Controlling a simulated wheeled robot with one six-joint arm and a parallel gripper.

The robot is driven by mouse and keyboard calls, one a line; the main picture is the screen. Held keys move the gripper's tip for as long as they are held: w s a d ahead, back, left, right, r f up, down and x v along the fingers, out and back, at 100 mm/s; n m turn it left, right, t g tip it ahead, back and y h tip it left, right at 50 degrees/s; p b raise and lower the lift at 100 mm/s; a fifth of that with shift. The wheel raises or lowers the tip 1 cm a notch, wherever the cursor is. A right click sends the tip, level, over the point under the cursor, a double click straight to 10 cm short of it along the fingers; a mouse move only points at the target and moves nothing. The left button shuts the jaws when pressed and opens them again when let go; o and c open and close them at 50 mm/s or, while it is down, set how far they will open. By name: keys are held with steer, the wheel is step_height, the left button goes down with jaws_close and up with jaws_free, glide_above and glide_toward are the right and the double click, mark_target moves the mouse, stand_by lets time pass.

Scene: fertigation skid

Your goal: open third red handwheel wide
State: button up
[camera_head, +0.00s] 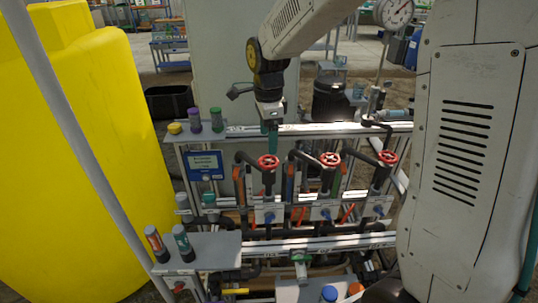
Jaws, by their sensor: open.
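Three red handwheels sit in a row on dark valve stems on the skid: the left one (268,161), the middle one (330,159) and the right one (388,156), third from the left. All three look level and uncovered. My gripper (270,119) points down above and behind the left handwheel, well left of the third one. It is open and touches no handwheel. Its fingertips are small and hard to make out against a teal part below them.
A large yellow tank (75,150) fills the left side. A pressure gauge (394,12) stands at upper right. Purple and green bottles (216,119) stand on the rear rail. A shelf (205,252) with bottles is at lower left. A grey post crosses the left foreground.

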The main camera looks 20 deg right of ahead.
mark_target(269, 160)
step_height(269, 160, down, 7)
steer(key=shift+s, duration=0.1)
stand_by(0.3)
steer(key=c, duration=1)
